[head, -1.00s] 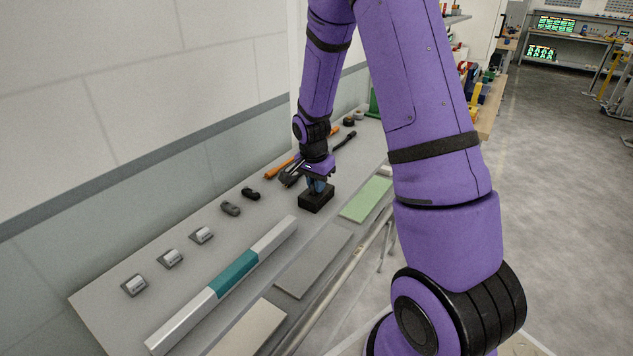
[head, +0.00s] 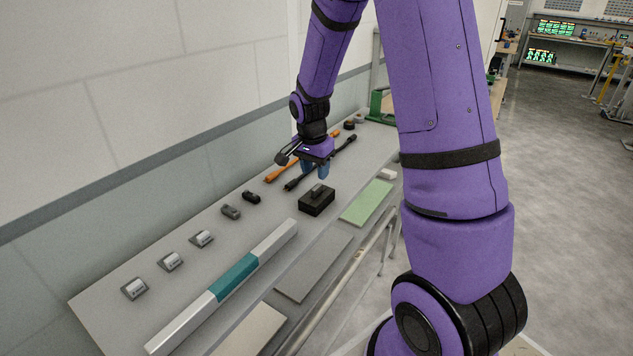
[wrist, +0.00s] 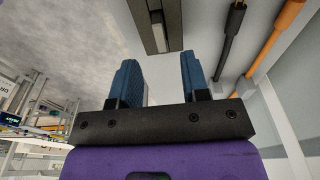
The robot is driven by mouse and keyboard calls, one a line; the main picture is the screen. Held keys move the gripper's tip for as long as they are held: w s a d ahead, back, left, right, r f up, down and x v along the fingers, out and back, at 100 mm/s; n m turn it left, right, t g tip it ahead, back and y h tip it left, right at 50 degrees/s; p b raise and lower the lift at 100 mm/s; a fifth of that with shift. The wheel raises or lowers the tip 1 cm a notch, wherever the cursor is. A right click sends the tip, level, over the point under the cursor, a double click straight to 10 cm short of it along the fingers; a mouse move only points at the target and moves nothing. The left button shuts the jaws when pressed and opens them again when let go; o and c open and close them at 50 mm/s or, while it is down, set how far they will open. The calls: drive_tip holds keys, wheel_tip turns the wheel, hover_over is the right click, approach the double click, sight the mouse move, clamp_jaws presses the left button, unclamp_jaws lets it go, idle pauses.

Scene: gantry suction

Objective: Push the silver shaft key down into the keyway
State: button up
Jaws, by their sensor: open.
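A black block (head: 316,207) sits on the grey bench. A small grey bar, apparently the shaft key (head: 318,189), lies along its top. In the wrist view, the block (wrist: 172,12) is at the top edge with a groove, and the silver key (wrist: 157,30) shows in line with it. I cannot tell how deep the key sits. My gripper (head: 316,172) is above and just behind the block, apart from it. In the wrist view, its two blue fingers (wrist: 160,75) are spread and empty.
A black-handled tool (head: 320,163) and an orange-handled tool (head: 287,170) lie behind the block. Several small grey and black parts line the wall side. A long silver-and-teal bar (head: 235,275) lies in front, and a green mat (head: 367,202) lies to the right.

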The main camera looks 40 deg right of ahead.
sight(314, 189)
drive_tip(key=shift+s+a+r, duration=0.1)
drive_tip(key=shift+a+r, duration=0.05)
drive_tip(key=shift+r, duration=0.95)
drive_tip(key=shift+a+r, duration=0.1)
drive_tip(key=shift+r, duration=0.95)
